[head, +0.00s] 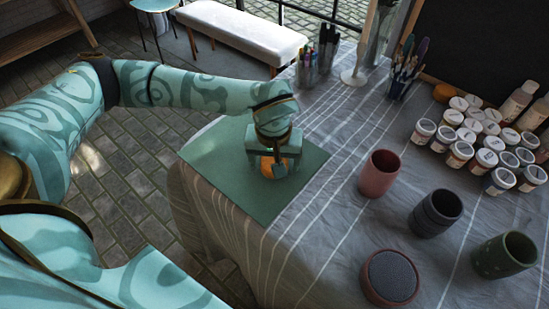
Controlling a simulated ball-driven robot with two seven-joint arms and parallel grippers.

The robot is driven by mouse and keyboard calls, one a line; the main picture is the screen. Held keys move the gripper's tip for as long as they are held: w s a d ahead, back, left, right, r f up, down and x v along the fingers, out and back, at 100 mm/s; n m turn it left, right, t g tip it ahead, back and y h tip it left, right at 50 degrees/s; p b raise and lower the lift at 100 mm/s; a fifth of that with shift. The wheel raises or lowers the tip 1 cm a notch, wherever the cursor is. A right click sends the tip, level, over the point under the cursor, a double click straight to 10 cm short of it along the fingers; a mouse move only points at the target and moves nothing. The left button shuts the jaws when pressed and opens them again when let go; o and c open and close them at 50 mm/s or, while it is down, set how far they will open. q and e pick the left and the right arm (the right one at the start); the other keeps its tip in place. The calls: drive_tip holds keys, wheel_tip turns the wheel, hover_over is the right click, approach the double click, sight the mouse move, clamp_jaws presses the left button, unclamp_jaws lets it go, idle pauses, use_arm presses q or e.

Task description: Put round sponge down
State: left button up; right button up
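The round sponge (266,168) is orange and shows between the fingers of my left gripper (269,167), low over the dark green mat (222,154) at the table's left corner. The fingers are on both sides of the sponge and look closed on it. The gripper body hides most of the sponge from above. I cannot tell whether the sponge touches the mat. My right gripper is not in view.
A red cup (379,174), a dark cup (435,213), a green cup (504,255) and a red bowl with a dark grey top (389,278) stand right of the mat. Paint jars (461,153) and brush holders (404,77) stand behind. Striped cloth (325,215) between is clear.

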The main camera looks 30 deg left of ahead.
use_arm(q)
wheel_tip(320, 180, up, 12)
drive_tip(key=s+p, duration=0.1)
drive_tip(key=p, duration=0.4)
drive_tip(key=shift+s+d, duration=0.15)
drive_tip(key=shift+d, duration=0.15)
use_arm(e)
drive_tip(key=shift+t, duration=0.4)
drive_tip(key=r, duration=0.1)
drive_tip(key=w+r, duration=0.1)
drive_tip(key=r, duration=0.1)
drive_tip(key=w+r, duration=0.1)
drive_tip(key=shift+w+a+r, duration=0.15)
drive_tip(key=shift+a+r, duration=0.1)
